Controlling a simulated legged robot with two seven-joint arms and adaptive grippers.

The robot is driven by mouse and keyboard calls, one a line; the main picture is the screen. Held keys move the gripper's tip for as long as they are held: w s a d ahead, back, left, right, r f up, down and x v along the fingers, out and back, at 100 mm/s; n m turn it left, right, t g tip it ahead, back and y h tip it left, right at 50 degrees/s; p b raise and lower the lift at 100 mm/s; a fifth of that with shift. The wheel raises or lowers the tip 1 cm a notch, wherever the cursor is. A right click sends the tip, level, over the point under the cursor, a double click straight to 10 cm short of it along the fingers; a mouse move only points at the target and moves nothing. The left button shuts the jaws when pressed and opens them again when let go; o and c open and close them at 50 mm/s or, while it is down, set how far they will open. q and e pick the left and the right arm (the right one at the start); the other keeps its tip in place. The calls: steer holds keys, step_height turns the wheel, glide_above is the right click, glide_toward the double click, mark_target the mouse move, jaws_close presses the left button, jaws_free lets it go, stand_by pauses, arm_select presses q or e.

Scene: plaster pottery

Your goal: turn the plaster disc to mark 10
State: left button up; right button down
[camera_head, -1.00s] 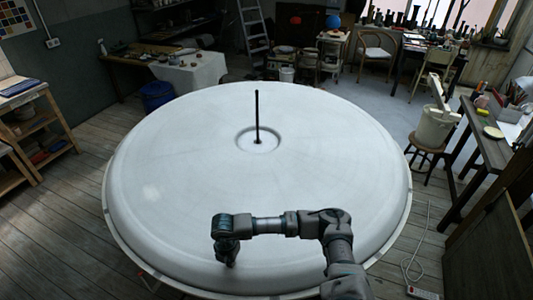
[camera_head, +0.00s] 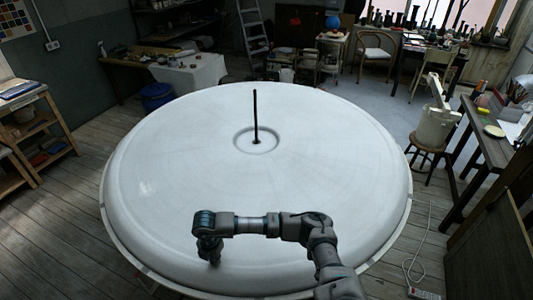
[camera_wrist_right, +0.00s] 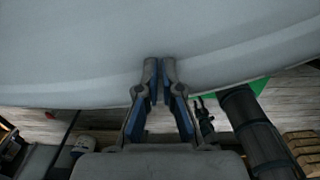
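The plaster disc (camera_head: 300,185) is a large, round, pale slab filling the middle of the head view. A thin black rod (camera_head: 255,115) stands upright in the round recess at its centre. No numbered mark is readable. My right gripper (camera_head: 213,260) is over the disc's near side, left of my forearm, pointing down. In the right wrist view its two fingertips (camera_wrist_right: 160,70) come together against the background of the pale disc (camera_wrist_right: 100,50), with nothing visible between them. I cannot tell whether they touch the disc. My left gripper is in neither view.
A bucket (camera_head: 435,126) stands on a stool at the right, beside a long dark bench (camera_head: 483,135). A wooden shelf (camera_head: 38,135) is at the left. A power strip (camera_head: 423,293) lies on the floor at lower right. The disc's upper surface is otherwise clear.

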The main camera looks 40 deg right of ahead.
mark_target(183, 254)
steer(key=shift+w+a+f+b, duration=0.2)
steer(key=shift+w+a+f, duration=0.05)
steer(key=shift+w+a, duration=0.35)
steer(key=shift+w+a+f+b, duration=0.2)
steer(key=shift+w+a, duration=0.3)
steer(key=shift+w, duration=0.15)
steer(key=shift+w+a, duration=0.1)
steer(key=shift+w, duration=0.15)
steer(key=shift+w+a+r+b, duration=0.2)
steer(key=shift+w+a+b, duration=0.05)
steer(key=shift+w+b, duration=0.25)
steer(key=shift+w+a, duration=0.25)
steer(key=shift+w, duration=0.4)
steer(key=shift+w+a+b, duration=0.45)
steer(key=shift+w+a, duration=0.05)
steer(key=shift+w, duration=0.3)
steer(key=shift+w+a+b, duration=0.4)
steer(key=shift+w+a, duration=0.1)
steer(key=shift+w, duration=0.25)
steer(key=shift+w+a+b, duration=0.35)
steer(key=shift+w, duration=0.35)
steer(key=shift+w+a+b, duration=0.3)
steer(key=shift+w, duration=0.35)
